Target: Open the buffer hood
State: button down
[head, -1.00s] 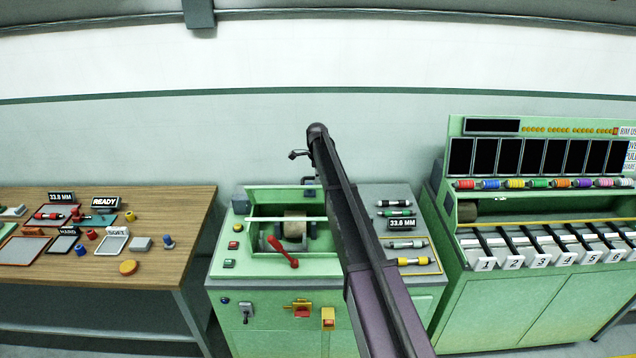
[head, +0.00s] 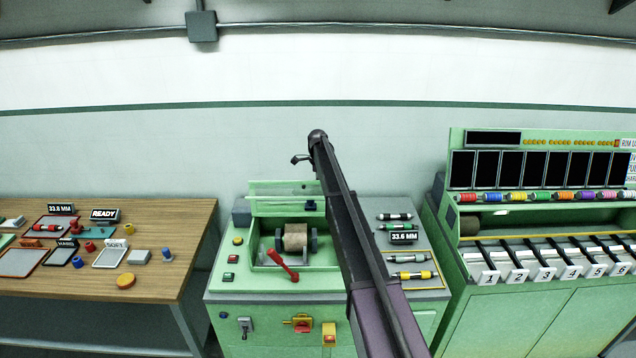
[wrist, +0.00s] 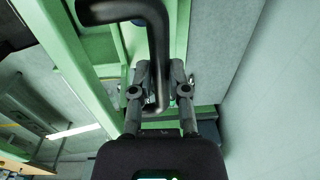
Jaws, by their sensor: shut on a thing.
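The buffer hood (head: 285,187) is a green frame at the back of the green buffing machine, raised and standing nearly upright behind the buffing roller (head: 294,238). A small dark blue part (head: 310,205) shows at its right side. In the wrist view my gripper (wrist: 160,78) is shut, with a dark bent handle (wrist: 152,25) between its fingers and the hood's green frame (wrist: 112,72) beyond them. In the head view my arm rises in front of the machine's right half, and the gripper cannot be made out clearly.
A tray (head: 441,283) with rollers lies on the machine's right side. A wooden bench (head: 165,225) with small parts stands left. A numbered rack machine (head: 545,290) stands right. The wall is behind.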

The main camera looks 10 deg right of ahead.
jog(key=shift+w+d, duration=0.15)
jog(key=shift+w, duration=0.2)
jog(key=c, duration=0.6)
grip_release()
jog(key=shift+w+f, duration=0.1)
jog(key=shift+s, duration=0.2)
